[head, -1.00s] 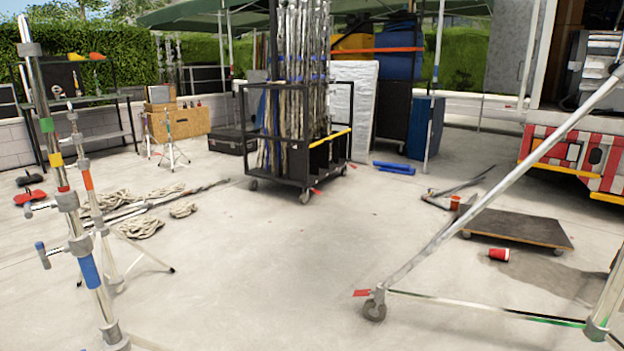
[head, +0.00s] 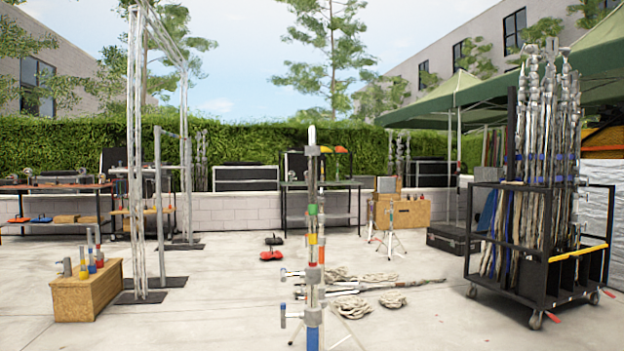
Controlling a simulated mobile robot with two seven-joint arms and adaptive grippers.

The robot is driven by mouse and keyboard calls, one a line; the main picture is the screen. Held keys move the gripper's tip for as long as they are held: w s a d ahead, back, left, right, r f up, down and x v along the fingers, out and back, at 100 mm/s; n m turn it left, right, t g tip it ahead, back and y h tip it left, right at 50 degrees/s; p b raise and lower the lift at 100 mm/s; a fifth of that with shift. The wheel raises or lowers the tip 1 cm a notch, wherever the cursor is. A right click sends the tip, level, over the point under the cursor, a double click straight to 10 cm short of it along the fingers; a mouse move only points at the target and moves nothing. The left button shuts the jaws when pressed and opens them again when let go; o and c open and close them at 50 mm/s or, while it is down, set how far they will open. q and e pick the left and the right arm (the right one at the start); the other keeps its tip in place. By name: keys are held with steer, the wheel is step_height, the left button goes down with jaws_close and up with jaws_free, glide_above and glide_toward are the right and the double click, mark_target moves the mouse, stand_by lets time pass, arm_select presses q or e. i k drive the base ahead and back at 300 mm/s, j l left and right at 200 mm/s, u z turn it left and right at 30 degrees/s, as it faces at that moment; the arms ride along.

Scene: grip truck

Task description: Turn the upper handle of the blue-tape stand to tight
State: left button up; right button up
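A tall silver stand (head: 312,225) rises upright in the near middle of the head view. Its pole carries green, yellow and red bands higher up and a wide blue tape band (head: 313,339) at the lower picture edge. An upper collar with a handle (head: 285,273) points left, and a lower collar with a handle (head: 284,314) also points left, just above the blue tape. Whether either handle is tight cannot be told. The stand's base is cut off. A second stand is mostly hidden behind it. Neither of my grippers is in view.
A wooden box (head: 88,292) with colored-band rods stands at left near a silver truss frame (head: 137,150). Coiled ropes (head: 380,279) and poles lie behind the stand. A black wheeled cart (head: 545,270) with poles stands at right. Concrete between box and stand is clear.

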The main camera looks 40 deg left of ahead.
mark_target(283, 275)
steer(key=k+j+u, duration=0.1)
steer(key=u, duration=0.3)
steer(key=k+j+u, duration=0.1)
steer(key=u, duration=0.3)
steer(key=j+u, duration=0.2)
steer(key=u, duration=0.2)
steer(key=k+j, duration=0.05)
